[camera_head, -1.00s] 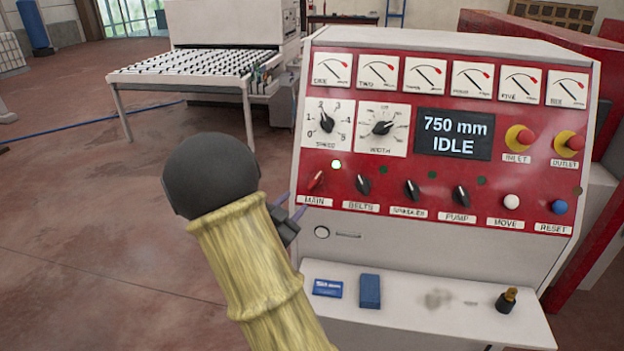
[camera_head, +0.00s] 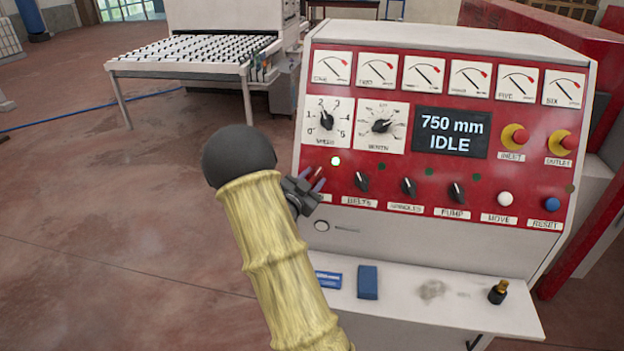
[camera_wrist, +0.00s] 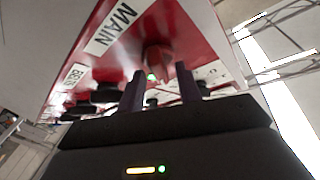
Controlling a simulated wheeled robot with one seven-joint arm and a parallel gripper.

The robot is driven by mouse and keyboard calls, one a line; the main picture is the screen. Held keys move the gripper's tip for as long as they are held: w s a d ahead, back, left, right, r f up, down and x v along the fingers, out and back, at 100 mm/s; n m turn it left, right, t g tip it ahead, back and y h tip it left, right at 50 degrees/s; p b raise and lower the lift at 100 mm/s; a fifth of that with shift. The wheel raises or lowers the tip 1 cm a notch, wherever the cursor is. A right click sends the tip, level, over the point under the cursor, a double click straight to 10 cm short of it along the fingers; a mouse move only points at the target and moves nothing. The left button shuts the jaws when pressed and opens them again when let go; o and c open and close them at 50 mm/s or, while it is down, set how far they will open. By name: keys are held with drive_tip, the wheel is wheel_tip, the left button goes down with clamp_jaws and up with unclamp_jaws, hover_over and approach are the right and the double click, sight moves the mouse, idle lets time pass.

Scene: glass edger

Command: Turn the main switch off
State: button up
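The main switch (camera_head: 315,174) is a red rotary knob at the left end of the red panel's knob row. My gripper covers part of it and most of its label in the head view. In the wrist view the red knob (camera_wrist: 157,60) shows between my fingertips, with the MAIN label (camera_wrist: 113,28) beside it. My gripper (camera_head: 312,180) is at the knob, and its two dark fingers stand apart in the wrist view (camera_wrist: 159,76). I cannot tell whether they touch the knob. The lamp (camera_head: 336,161) above the switch is lit. The display (camera_head: 451,133) reads 750 mm IDLE.
The belts knob (camera_head: 361,181) is close on the right, followed by the spindles knob (camera_head: 408,187) and pump knob (camera_head: 456,192). Below, a ledge (camera_head: 400,290) holds a blue block (camera_head: 367,282) and a small dark bottle (camera_head: 498,291). Open floor lies left.

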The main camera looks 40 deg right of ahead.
clamp_jaws()
drive_tip(key=shift+f+n+t+b, duration=0.2)
drive_tip(key=shift+n+t+b, duration=0.1)
drive_tip(key=shift+n+b, duration=0.3)
drive_tip(key=shift+f+n+t+b, duration=0.1)
drive_tip(key=shift+n+t+b, duration=0.4)
drive_tip(key=shift+b, duration=0.45)
drive_tip(key=n+t+b, duration=0.1)
drive_tip(key=n+b, duration=0.1)
drive_tip(key=n+t+y+b, duration=0.1)
drive_tip(key=n+b, duration=0.1)
drive_tip(key=shift+s+d+f+n+y, duration=0.1)
drive_tip(key=shift+s+n+y, duration=0.1)
drive_tip(key=shift+n+y, duration=0.1)
drive_tip(key=n+t+y+b, duration=0.1)
drive_tip(key=n, duration=0.1)
drive_tip(key=n+t+y+b, duration=0.1)
drive_tip(key=n+b, duration=0.1)
drive_tip(key=n, duration=0.1)
drive_tip(key=shift+s+d, duration=0.1)
drive_tip(key=shift+d+r+n+t+y+b, duration=0.15)
drive_tip(key=shift+n+t+y+b, duration=0.45)
drive_tip(key=shift+n, duration=0.6)
drive_tip(key=shift+a+r+n+t+y+b, duration=0.15)
drive_tip(key=shift+n+t+y+b, duration=0.15)
drive_tip(key=shift+n+y+b, duration=0.7)
drive_tip(key=shift+n+p, duration=0.3)
